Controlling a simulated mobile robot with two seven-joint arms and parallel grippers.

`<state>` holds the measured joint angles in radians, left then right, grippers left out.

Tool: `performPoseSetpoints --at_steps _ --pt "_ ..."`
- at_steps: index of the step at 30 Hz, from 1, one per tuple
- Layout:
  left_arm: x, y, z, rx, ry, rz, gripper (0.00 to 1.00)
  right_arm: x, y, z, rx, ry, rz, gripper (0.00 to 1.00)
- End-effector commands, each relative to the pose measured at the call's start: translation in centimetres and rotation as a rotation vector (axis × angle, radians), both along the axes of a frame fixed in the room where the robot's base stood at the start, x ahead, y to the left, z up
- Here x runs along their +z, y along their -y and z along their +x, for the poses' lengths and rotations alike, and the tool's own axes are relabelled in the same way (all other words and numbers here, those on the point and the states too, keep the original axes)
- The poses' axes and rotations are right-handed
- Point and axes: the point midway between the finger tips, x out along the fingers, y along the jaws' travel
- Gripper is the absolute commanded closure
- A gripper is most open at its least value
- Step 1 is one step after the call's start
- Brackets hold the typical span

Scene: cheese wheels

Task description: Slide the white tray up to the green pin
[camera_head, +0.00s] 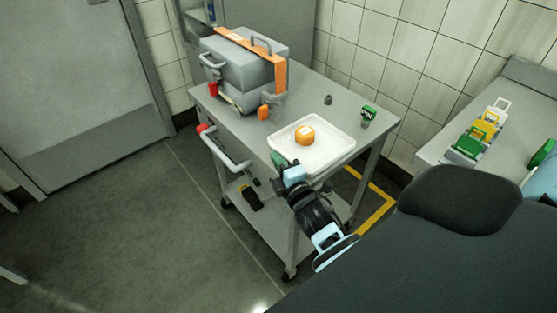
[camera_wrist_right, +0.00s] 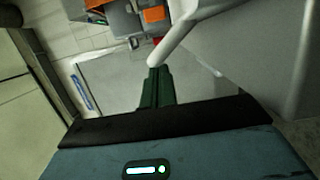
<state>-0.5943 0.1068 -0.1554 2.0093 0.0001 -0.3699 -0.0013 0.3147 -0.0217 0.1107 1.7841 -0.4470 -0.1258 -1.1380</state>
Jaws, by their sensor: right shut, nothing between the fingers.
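The white tray (camera_head: 333,158) lies on the grey cart top near its front edge, with an orange cheese wheel (camera_head: 305,135) in it. The green pin (camera_head: 369,113) stands behind and right of the tray, near the cart's right corner, with bare tabletop between them. My right gripper (camera_head: 278,159) is at the tray's front-left corner; whether it touches the tray I cannot tell. In the right wrist view its dark green fingers (camera_wrist_right: 157,82) are shut and empty, close to a pale rounded edge. My left gripper is not in view.
A grey case with an orange strap (camera_head: 243,70) stands at the cart's back left. A small dark peg (camera_head: 328,100) stands behind the tray. The cart's handle (camera_head: 228,152) juts out front-left. A side bench (camera_head: 437,147) at right holds coloured items.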

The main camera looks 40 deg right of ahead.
Motion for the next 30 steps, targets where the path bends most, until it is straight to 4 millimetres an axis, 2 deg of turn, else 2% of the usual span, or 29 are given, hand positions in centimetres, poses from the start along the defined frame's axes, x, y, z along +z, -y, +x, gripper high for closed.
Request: performPoseSetpoints --at_steps 13,16,20,27,30 --pt "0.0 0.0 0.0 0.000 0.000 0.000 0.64 0.0 0.0 0.0 0.000 0.000 0.000 1.00" --pt "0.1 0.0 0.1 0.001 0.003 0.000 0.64 0.0 0.5 0.0 0.000 0.001 -0.001 1.00" --pt "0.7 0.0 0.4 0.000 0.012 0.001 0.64 0.2 2.7 0.2 -0.001 0.001 -0.007 1.00" --pt "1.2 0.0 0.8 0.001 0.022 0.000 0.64 0.1 7.9 0.6 -0.001 -0.001 -0.006 1.00" --pt "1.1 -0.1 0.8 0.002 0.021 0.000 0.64 0.0 9.2 0.7 -0.001 -0.002 -0.004 1.00"
